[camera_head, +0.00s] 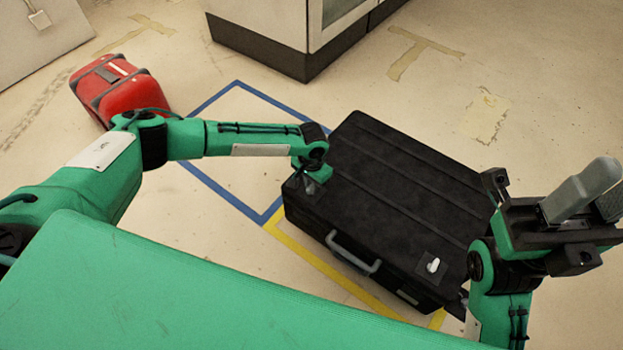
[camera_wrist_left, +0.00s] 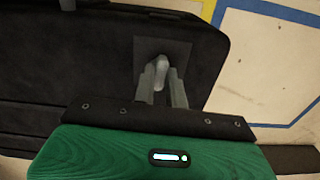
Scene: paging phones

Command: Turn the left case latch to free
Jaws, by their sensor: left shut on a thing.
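The black case (camera_head: 395,190) lies flat on the floor; its dark lid also fills the left of the left wrist view (camera_wrist_left: 70,60). The left case latch (camera_wrist_left: 161,68) is a pale knob on a dark square plate near the case's corner. My left gripper (camera_wrist_left: 162,86) has its two grey fingers on either side of this knob, shut on it. In the head view my left gripper (camera_head: 312,187) is over the case's near left corner and hides the latch. The right latch (camera_head: 433,265) is a white knob on a plate. My right gripper (camera_head: 598,185) is raised beside the case's right end; its finger gap is unclear.
A grey handle (camera_head: 352,254) is on the case's near side. Blue tape (camera_head: 228,200) and yellow tape (camera_head: 330,268) mark the floor around the case. A red bag (camera_head: 120,90) lies at the back left. A light cabinet (camera_head: 270,30) stands behind. Floor right of the cabinet is open.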

